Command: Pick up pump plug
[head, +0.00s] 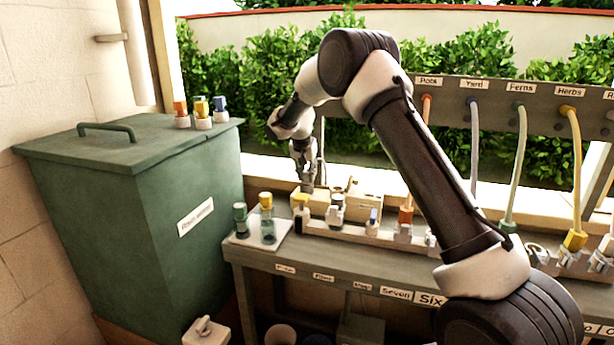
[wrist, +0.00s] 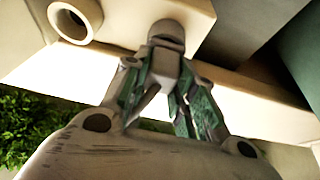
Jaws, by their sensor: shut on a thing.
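My gripper (head: 308,180) points down at the back of the bench, over a cream block (head: 316,203). In the wrist view its two fingers (wrist: 168,75) close on a small grey piece, which I take to be the pump plug (wrist: 166,35). The plug's rounded end shows beyond the fingertips, against the cream block (wrist: 195,14). I cannot tell whether the plug touches the block or is clear of it. In the head view the plug is too small and covered to make out well.
A white tray (head: 243,240) with bottles stands left of the block. A green lidded bin (head: 150,190) stands further left, with several capped connectors on its lid. Coloured hoses hang from a labelled rail (head: 540,120) at right. A hedge lies behind.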

